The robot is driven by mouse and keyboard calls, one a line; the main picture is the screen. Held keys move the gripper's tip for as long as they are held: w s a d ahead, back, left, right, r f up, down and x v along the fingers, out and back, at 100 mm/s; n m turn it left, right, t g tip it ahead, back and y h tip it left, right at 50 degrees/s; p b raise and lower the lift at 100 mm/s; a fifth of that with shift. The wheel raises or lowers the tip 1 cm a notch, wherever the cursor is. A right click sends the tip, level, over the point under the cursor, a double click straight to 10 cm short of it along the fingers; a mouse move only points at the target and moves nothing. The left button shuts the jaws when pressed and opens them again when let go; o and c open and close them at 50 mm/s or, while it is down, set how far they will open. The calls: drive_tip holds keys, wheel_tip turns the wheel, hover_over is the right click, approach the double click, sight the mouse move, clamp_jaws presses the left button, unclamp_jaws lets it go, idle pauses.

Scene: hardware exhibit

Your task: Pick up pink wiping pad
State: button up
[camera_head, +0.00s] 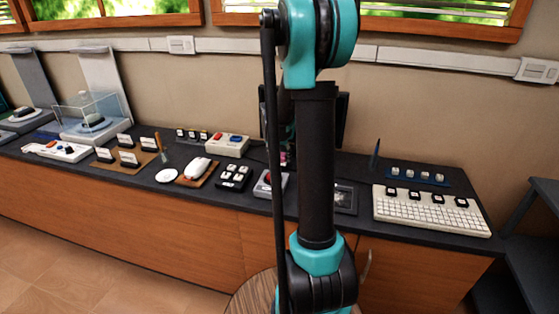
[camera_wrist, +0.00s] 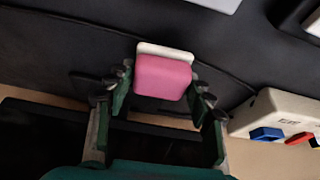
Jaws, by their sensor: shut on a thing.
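The pink wiping pad (camera_wrist: 163,77) is in the wrist view, a rounded pink block with a white layer along its far edge. My gripper (camera_wrist: 162,92) has its two dark green fingers on either side of the pad, shut on it. In the head view my arm hides most of the gripper, and only a small bit of pink (camera_head: 284,158) shows beside the arm, above the back of the counter. I cannot tell whether the pad touches the surface below it.
A beige box with blue and red buttons (camera_wrist: 280,115) is close to the right finger; it also stands on the counter in the head view (camera_head: 227,144). A white keyboard (camera_head: 430,210) lies at the right. Several small exhibits fill the black counter (camera_head: 140,187) to the left.

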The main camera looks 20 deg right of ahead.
wheel_tip(320, 180, up, 18)
idle(0.6)
drive_tip(key=o, duration=0.3)
drive_tip(key=c, duration=0.3)
